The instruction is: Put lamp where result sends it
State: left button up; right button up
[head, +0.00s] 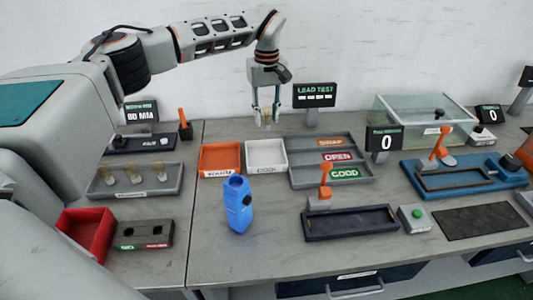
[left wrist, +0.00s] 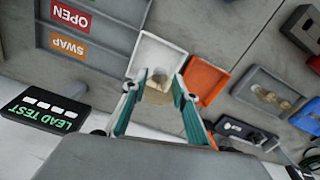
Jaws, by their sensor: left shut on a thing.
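My left gripper (head: 265,108) is shut on a small beige lamp (head: 266,119), held in the air near the back of the bench. In the left wrist view my left gripper (left wrist: 162,84) has the lamp (left wrist: 158,94) between its teal fingers, with the white tray beyond it. The LEAD TEST display (head: 315,91) shows only white dashes. The grey three-part tray (head: 298,181) has compartments labelled SWAP (head: 331,142), OPEN (head: 338,157) and GOOD (head: 344,174); no lamp shows in them. My right gripper is not in view.
An orange tray (head: 220,174) and a white tray (head: 265,168) stand below the gripper. Left is a grey rack (head: 160,188) with several similar pieces. A blue bottle (head: 238,205) stands in front. An orange-handled clamp fixture (head: 350,224) is right of it. Bare bench lies around the bottle.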

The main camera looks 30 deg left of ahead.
pick_arm(q)
notch_tip(320, 180, down, 15)
jog(key=shift+r, duration=0.15)
dwell(0.4)
jog(key=shift+f, duration=0.2)
jog(key=o, duration=1)
jog(key=shift+c, duration=0.2)
notch_tip(320, 180, up, 12)
jog(key=shift+r, duration=0.2)
